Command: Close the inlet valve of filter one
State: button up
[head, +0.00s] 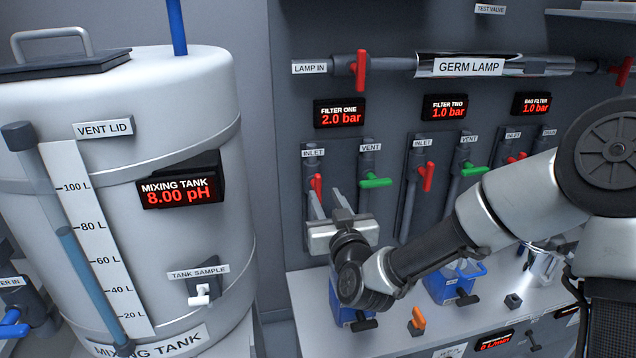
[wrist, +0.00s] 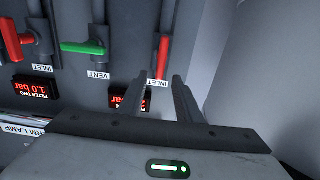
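The filter one inlet valve has a red handle (head: 316,184), roughly upright along its grey pipe, under the INLET label (head: 313,152). In the wrist view, which is upside down, the red handle (wrist: 162,57) shows just beyond and between my fingertips. My gripper (head: 324,196) is open and empty in front of the lower part of this valve, its fingers (wrist: 160,80) spread to either side of the handle's line. I cannot tell whether they touch it. The filter one display (head: 340,113) reads 2.0 bar.
The filter one vent's green handle (head: 376,182) lies sideways just right of my gripper. Filter two's red inlet handle (head: 427,177) and green vent handle (head: 474,170) are farther right. The mixing tank (head: 120,215) stands left. A bench (head: 400,340) with blue containers lies below my arm.

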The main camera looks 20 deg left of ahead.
aim_at(319, 185)
jog(key=x, duration=0.8)
jog(key=shift+c, duration=0.4)
grip_shut()
